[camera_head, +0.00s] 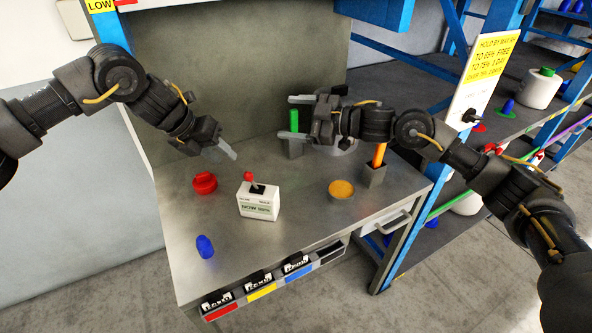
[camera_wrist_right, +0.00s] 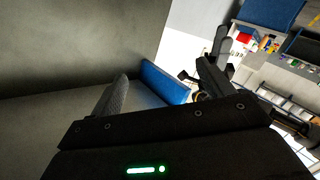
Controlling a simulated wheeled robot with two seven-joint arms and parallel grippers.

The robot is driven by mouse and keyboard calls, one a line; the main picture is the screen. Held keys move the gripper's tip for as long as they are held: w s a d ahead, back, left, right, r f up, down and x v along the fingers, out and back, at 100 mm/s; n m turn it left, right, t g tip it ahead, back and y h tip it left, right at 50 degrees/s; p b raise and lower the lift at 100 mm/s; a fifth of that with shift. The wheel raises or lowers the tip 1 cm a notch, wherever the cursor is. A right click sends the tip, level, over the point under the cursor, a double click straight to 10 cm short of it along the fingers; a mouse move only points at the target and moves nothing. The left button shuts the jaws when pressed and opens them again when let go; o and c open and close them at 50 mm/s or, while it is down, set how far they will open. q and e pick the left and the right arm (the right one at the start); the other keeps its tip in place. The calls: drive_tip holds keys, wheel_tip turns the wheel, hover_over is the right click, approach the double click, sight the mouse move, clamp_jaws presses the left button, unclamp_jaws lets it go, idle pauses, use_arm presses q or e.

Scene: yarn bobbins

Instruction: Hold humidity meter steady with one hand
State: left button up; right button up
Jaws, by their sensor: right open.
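The humidity meter appears to be the small white box (camera_head: 258,202) with a dark top fitting and a red knob. It stands upright on the metal bench (camera_head: 305,205). My left gripper (camera_head: 230,152) hangs above the bench, behind and left of the box, apart from it; its finger gap is unclear. My right gripper (camera_head: 291,117) points left near the back panel, open, above and behind the box. Its spread fingers also show in the right wrist view (camera_wrist_right: 165,84), with nothing between them. Neither gripper touches the box.
A red round piece (camera_head: 204,183) and a blue bobbin (camera_head: 205,246) are left of the box. An orange-topped cup (camera_head: 341,190) and a holder with an orange stick (camera_head: 376,172) stand right. A green-topped holder (camera_head: 294,143) is by my right gripper. Labelled bins (camera_head: 258,288) line the front edge.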

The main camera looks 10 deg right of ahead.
sight(261, 197)
drive_tip(key=s+f+m+g, duration=0.1)
drive_tip(key=s+f, duration=0.1)
drive_tip(key=f, duration=0.4)
drive_tip(key=s+f+m+g+h, duration=0.1)
drive_tip(key=s+f+m, duration=0.1)
drive_tip(key=f, duration=0.4)
drive_tip(key=s+a+f+m+g, duration=0.1)
drive_tip(key=s+f, duration=0.1)
drive_tip(key=f, duration=0.5)
drive_tip(key=shift+s+g+h, duration=0.25)
drive_tip(key=shift+g+h, duration=0.05)
drive_tip(key=shift+h, duration=0.1)
drive_tip(key=x, duration=1)
drive_tip(key=shift+w+a+f, duration=0.15)
drive_tip(key=shift+w+a, duration=0.05)
drive_tip(key=shift+a, duration=0.15)
